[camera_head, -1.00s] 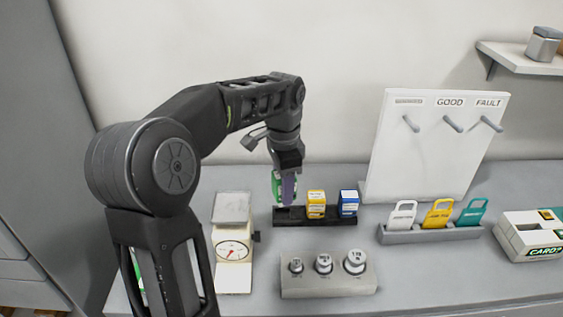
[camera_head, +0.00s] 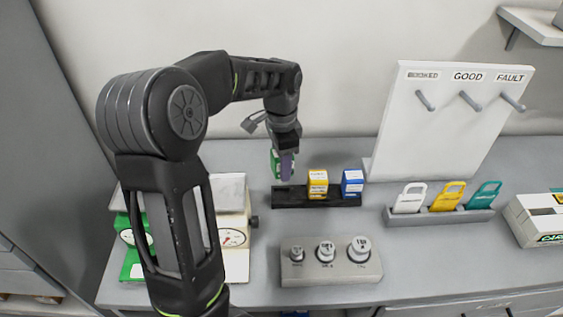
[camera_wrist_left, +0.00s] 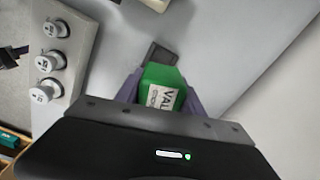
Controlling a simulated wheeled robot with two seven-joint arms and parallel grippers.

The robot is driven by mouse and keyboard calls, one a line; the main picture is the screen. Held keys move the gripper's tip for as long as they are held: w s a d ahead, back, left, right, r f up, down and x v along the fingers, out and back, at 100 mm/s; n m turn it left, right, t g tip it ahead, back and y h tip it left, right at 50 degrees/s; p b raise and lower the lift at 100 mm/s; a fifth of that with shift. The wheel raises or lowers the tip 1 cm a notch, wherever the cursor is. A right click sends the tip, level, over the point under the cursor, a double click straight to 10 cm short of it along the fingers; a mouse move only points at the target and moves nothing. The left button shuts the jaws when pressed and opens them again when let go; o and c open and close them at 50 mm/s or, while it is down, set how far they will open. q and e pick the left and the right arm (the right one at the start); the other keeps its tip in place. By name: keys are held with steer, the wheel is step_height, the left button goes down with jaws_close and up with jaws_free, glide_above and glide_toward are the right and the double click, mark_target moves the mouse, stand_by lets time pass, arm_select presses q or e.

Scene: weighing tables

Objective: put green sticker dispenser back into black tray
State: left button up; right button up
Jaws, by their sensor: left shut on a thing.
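The green sticker dispenser (camera_head: 276,163) is between the fingers of my left gripper (camera_head: 285,172), which is shut on it. In the left wrist view the dispenser (camera_wrist_left: 160,90) shows its green top and white label between the purple fingers. The black tray (camera_head: 290,203) lies on the table just below it, with a yellow dispenser (camera_head: 317,185) and a blue dispenser (camera_head: 352,184) in its middle and right places. The gripper is above the tray's left end. I cannot tell whether the dispenser touches the tray. My right gripper is not in view.
A grey block with several metal weights (camera_head: 331,272) stands in front of the tray. A dial scale (camera_head: 236,262) and a green scale (camera_head: 133,264) stand at left. A white hook board (camera_head: 440,135) and a tag holder (camera_head: 440,216) are at right.

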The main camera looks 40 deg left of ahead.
arm_select(q)
steer(key=shift+f+b, duration=1.65)
steer(key=shift+f, duration=0.55)
steer(key=shift+f+b, duration=0.45)
steer(key=shift+f, duration=0.2)
steer(key=shift+s, duration=0.1)
steer(key=shift+f, duration=0.15)
steer(key=shift+f+b, duration=0.9)
steer(key=shift+f, duration=0.3)
steer(key=o, duration=1.4)
